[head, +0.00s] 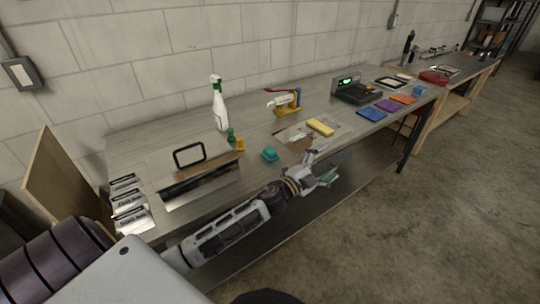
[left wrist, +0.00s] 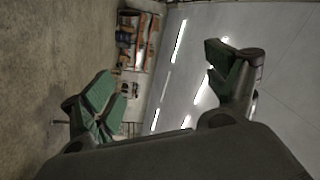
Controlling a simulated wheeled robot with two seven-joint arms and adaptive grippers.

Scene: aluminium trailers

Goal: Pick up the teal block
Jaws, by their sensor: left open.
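The teal block (head: 269,154) lies on the metal bench top (head: 160,132), near its front edge, in the head view. My left gripper (head: 320,169) is at the front edge of the bench, to the right of the block and apart from it. The left wrist view shows its two green-padded fingers (left wrist: 168,78) spread wide with nothing between them. The block does not show in the left wrist view. My right gripper is in neither view.
A yellow block (head: 320,127) lies on a tray to the right. Bare bench surrounds the teal block closely.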

